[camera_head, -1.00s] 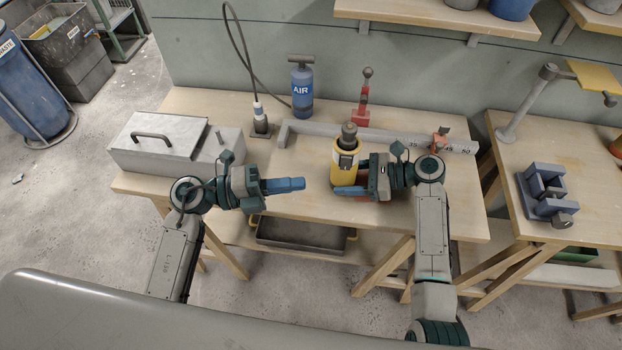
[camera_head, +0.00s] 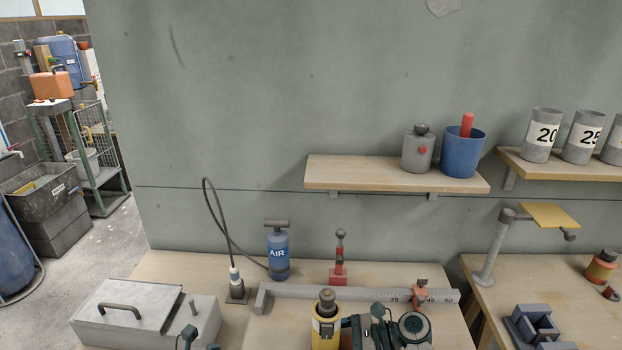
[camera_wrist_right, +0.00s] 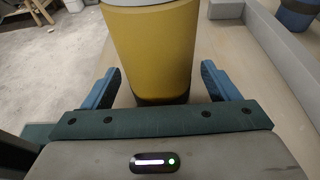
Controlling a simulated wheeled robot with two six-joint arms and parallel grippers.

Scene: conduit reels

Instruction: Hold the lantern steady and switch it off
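The lantern (camera_head: 326,330) is a yellow cylinder with a dark knobbed top and a dark-and-white patch on its side. It stands upright at the bottom edge of the head view, its base cut off. Its yellow body (camera_wrist_right: 155,50) fills the upper middle of the right wrist view. My right gripper (camera_wrist_right: 160,80) has its two blue fingers around the body, one on each side. A narrow gap shows at the right finger; the left fingertip is very close or touching. I cannot tell whether the lamp is lit.
Behind the lantern, a grey ruled bar (camera_head: 300,291) lies across the bench, with a red clamp (camera_head: 339,262) and blue AIR pump (camera_head: 278,252) beyond. A grey metal box (camera_head: 125,312) is at left. A wall shelf (camera_head: 380,176) holds a grey can and blue pot.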

